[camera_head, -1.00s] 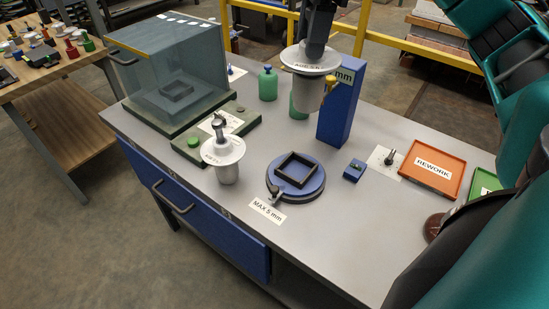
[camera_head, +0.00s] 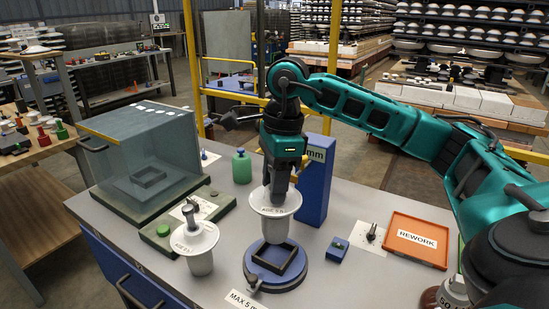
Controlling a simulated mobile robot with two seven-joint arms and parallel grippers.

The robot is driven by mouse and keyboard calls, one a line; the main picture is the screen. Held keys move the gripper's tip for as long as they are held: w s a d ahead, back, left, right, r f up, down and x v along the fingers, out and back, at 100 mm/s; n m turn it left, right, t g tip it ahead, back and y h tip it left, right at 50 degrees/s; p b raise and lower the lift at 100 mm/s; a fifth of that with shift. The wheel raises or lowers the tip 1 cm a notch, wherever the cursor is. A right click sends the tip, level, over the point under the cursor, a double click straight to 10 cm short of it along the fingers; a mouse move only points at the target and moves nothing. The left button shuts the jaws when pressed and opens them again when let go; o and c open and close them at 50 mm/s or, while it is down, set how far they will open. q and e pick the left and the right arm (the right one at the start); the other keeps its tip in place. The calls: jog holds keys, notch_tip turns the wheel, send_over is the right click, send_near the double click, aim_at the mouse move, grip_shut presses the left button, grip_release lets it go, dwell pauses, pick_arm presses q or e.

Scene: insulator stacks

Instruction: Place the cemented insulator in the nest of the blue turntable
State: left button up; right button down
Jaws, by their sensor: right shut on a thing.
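My right gripper (camera_head: 277,190) is shut on the top of a white and grey insulator (camera_head: 275,205). It holds the insulator upright, with small, partly legible lettering on its wide flange. The insulator's lower body overlaps the back edge of the blue turntable (camera_head: 262,283) in the head view; I cannot tell its exact height above it. The turntable carries a dark square frame, the nest (camera_head: 293,262), whose front part shows empty. A second, similar insulator (camera_head: 201,262) stands to the left of the turntable, with a metal pin on top. My left gripper is not in view.
A clear-walled box (camera_head: 150,150) and a green base with a button (camera_head: 163,230) stand at left. A blue post (camera_head: 315,190) and a green bottle (camera_head: 242,168) are behind the insulator. A small blue block (camera_head: 334,250) and an orange REWORK tray (camera_head: 418,256) lie right.

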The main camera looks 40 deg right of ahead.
aim_at(274, 209)
jog(key=shift+f, duration=3.1)
jog(key=shift+b, duration=0.3)
jog(key=shift+f, duration=0.15)
jog(key=c, duration=1)
grip_release()
jog(key=shift+f, duration=0.15)
jog(key=o, duration=0.4)
